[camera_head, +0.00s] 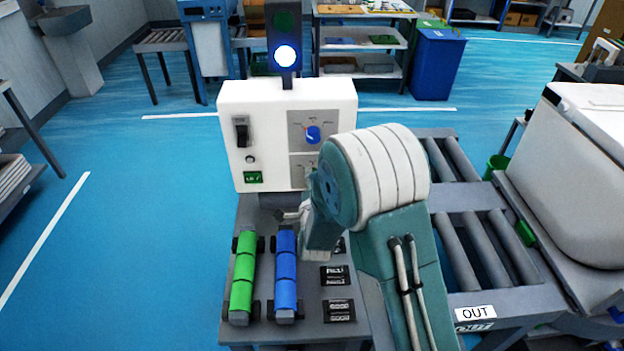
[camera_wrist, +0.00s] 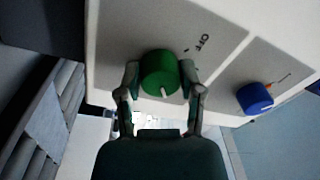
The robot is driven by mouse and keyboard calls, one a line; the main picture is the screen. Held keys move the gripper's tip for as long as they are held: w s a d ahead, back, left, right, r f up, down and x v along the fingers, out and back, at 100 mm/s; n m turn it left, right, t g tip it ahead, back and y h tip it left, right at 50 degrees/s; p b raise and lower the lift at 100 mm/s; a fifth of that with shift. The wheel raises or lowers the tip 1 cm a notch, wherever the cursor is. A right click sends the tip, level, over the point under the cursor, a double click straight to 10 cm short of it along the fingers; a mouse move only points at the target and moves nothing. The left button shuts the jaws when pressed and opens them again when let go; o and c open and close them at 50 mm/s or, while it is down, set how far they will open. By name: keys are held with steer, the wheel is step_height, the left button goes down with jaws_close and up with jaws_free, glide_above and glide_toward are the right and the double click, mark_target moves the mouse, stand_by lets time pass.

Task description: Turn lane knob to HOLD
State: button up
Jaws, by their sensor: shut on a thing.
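A white control box (camera_head: 235,105) stands at the back of a grey stand and carries two knob plates. A blue knob (camera_head: 313,134) sits on the upper plate, with small labels around it that I cannot read. In the wrist view, my gripper (camera_wrist: 160,76) has its two fingers on either side of a green knob (camera_wrist: 159,70) and is shut on it. A white mark shows on the knob's near edge, and a label reading OFF is beside it. The blue knob (camera_wrist: 254,98) is to the right, untouched. My arm hides the green knob in the head view.
Green (camera_head: 243,265) and blue (camera_head: 286,272) rollers lie on the stand. A roller conveyor (camera_head: 488,250) is at right; floor at left is clear.

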steer(key=shift+f, duration=0.1)
stand_by(0.3)
steer(key=o, duration=1.1)
steer(key=shift+d, duration=0.1)
steer(key=shift+o, duration=0.2)
steer(key=shift+s, duration=0.1)
steer(key=s, duration=1.1)
steer(key=shift+s+a+f, duration=0.2)
steer(key=shift+s+f, duration=0.15)
steer(key=s+d+r+n+g+y, duration=0.25)
steer(key=d+r+n+g, duration=0.35)
steer(key=r, duration=0.4)
steer(key=s+d+r+n+g, duration=0.2)
steer(key=s, duration=0.4)
steer(key=s+d+r+n+g+h, duration=0.1)
steer(key=s+d+n+g, duration=0.1)
steer(key=s, duration=0.5)
steer(key=s+d+r+n+g+h, duration=0.1)
steer(key=s+d+r+n+g, duration=0.1)
steer(key=s, duration=0.5)
steer(key=shift+s+d+r+n+g, duration=0.15)
steer(key=shift+d+r+n+g, duration=0.15)
steer(key=shift+n+g, duration=0.25)
